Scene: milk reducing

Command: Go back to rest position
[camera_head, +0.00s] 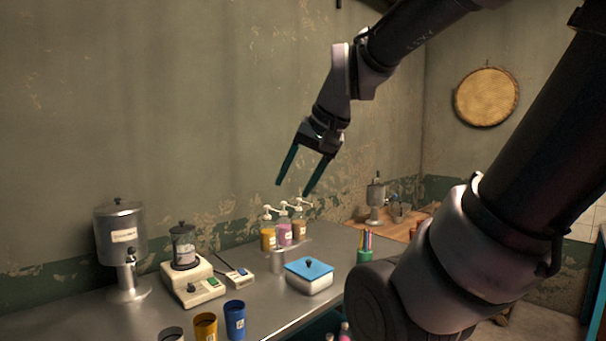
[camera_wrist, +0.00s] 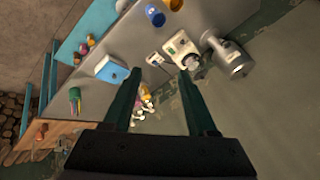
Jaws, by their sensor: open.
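My gripper (camera_head: 292,190) is open and empty, raised in the air above the pump bottles and the metal counter (camera_head: 262,313). Its two dark green fingers point downward and stand apart. In the wrist view my gripper (camera_wrist: 158,85) also shows open, with nothing between its fingertips. My arm reaches in from the upper right of the head view.
The counter holds a metal dispenser (camera_head: 120,245), a blender (camera_head: 188,280), a blue-lidded box (camera_head: 309,276), pump bottles (camera_head: 284,234), a yellow cup (camera_head: 205,327), a blue cup (camera_head: 235,320) and a green pen holder (camera_head: 365,254). A wall stands behind. The air around my gripper is clear.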

